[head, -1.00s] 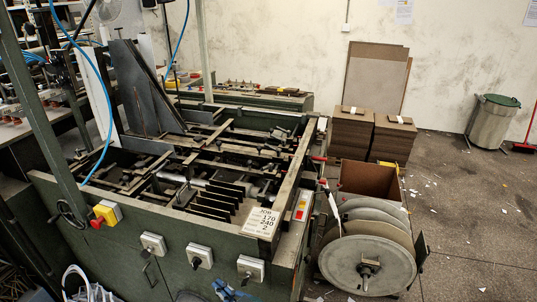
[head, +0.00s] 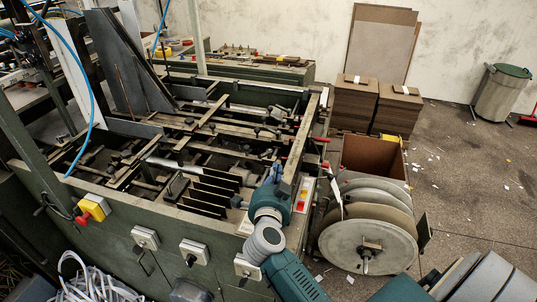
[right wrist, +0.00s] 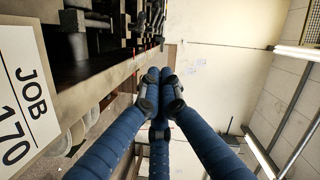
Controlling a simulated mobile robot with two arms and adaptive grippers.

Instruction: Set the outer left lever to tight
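The green feeder machine (head: 165,235) fills the left and middle of the head view. Dark bars, rods and small clamp parts crowd its open top; I cannot tell which of them is the outer left lever or how it is set. My right gripper (head: 277,172) is over the machine's near right corner, its arm coming in from the bottom. In the right wrist view its blue fingers (right wrist: 160,92) are drawn together at the tips, with nothing visible between them. The JOB card (right wrist: 22,95) is beside them; my arm mostly hides it in the head view. My left gripper is out of view.
Red-handled parts (head: 318,164) stick out at the machine's right side. Large grey reels (head: 368,245) and a brown bin (head: 375,158) stand right of it. Board stacks (head: 354,105) are behind.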

